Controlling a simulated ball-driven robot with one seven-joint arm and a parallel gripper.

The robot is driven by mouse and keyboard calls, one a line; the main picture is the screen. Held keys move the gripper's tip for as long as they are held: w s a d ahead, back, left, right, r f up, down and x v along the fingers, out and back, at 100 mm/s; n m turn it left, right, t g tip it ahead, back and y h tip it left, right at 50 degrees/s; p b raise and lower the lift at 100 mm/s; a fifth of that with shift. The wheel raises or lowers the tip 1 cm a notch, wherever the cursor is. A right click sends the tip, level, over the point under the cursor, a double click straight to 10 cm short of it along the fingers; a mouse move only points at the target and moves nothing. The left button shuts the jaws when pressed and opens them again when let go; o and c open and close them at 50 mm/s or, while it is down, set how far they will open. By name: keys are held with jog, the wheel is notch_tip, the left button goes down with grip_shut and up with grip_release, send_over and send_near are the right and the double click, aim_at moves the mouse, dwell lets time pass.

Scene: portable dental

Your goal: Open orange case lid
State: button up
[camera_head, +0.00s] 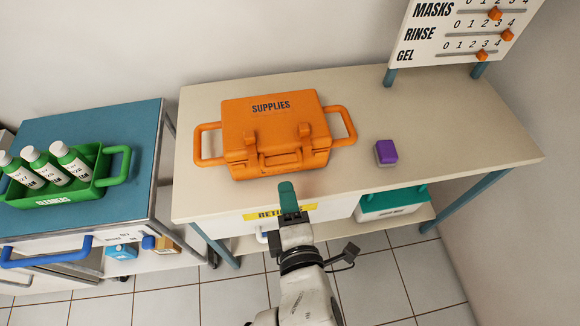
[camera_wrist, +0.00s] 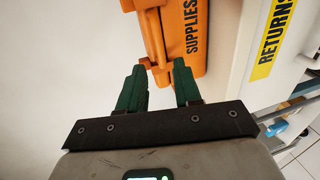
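The orange case (camera_head: 270,122), marked SUPPLIES on its lid, sits on the beige table with the lid shut. Its front handle and latches (camera_head: 284,160) face my gripper, and a loop handle sticks out at each side. My gripper (camera_head: 287,187) is in front of the case, near the table's front edge. In the wrist view my gripper (camera_wrist: 160,70) has its two green fingers apart and nothing held between them. The case (camera_wrist: 186,40) shows beyond the fingertips, partly cut off by the frame. I cannot tell the exact gap between fingertips and case.
A purple block (camera_head: 386,153) stands right of the case on the table (camera_head: 450,125). A slider board (camera_head: 465,30) rises at the back right. A blue-topped cart (camera_head: 90,115) with a green bottle caddy (camera_head: 100,172) is at left. A teal-lidded box (camera_head: 390,203) is below.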

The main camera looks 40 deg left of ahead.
aim_at(281, 169)
jog(key=x, duration=0.9)
grip_shut()
dwell(0.4)
